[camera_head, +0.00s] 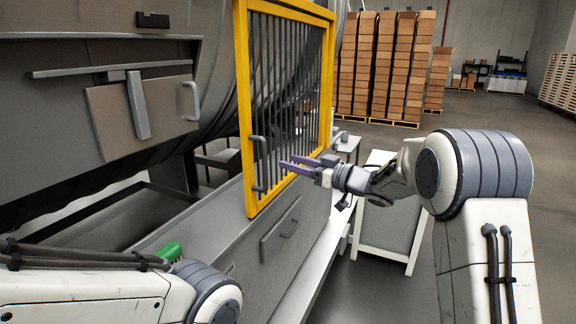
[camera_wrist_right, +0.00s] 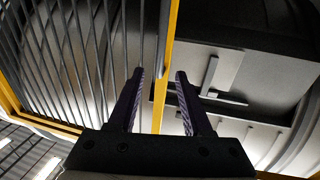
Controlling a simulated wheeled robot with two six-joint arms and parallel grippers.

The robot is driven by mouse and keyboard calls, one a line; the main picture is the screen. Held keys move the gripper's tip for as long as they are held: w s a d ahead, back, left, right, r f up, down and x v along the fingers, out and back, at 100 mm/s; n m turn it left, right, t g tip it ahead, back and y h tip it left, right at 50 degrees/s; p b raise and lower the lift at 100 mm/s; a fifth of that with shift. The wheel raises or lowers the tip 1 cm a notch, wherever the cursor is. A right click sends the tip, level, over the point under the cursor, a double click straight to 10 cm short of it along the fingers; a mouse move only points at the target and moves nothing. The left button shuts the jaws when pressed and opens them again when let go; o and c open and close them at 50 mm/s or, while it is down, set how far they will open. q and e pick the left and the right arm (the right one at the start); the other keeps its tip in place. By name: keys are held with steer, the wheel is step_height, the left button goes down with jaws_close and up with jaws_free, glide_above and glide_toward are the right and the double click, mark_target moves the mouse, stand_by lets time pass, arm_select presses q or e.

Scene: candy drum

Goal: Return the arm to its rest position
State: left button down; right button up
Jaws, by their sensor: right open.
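My right gripper (camera_head: 300,164) is open and empty in the head view, with its two purple fingers pointing left in front of the lower part of the yellow barred gate (camera_head: 243,110). In the right wrist view the gripper (camera_wrist_right: 158,78) shows two dark, parted fingers with nothing between them. The gate's yellow frame (camera_wrist_right: 164,95) passes behind the fingers there; I cannot tell any contact. My left arm shows at the lower left of the head view, but its gripper is out of view.
The grey drum machine (camera_head: 215,75) has a hatch with a handle (camera_head: 143,115). A drawer front (camera_head: 280,232) is below the gate. A green object (camera_head: 169,251) lies near my left arm. A white-framed stand (camera_head: 385,232) is under my right arm. Stacked boxes (camera_head: 390,65) stand far back.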

steer(key=shift+a, duration=0.1)
steer(key=s+a+f+m+g+h+b, duration=0.1)
steer(key=s+a+f+m+h+b, duration=0.1)
steer(key=s+f+h, duration=0.5)
steer(key=s+a+f+m+g+h+b, duration=0.1)
steer(key=s+a+f+m+g+h, duration=0.3)
steer(key=s, duration=0.6)
steer(key=s+d+f+n+g, duration=0.1)
steer(key=s+f+g, duration=0.1)
steer(key=s, duration=0.7)
steer(key=s+d+f+n+g+h+b, duration=0.1)
steer(key=s+f, duration=0.3)
steer(key=s, duration=0.6)
steer(key=s+d+f+n+g, duration=0.1)
steer(key=s+d+f+g, duration=0.2)
steer(key=s, duration=0.6)
steer(key=shift+s+f+g+h, duration=0.15)
steer(key=shift+f+g+h, duration=0.2)
steer(key=shift+f, duration=0.25)
steer(key=shift+c, duration=0.2)
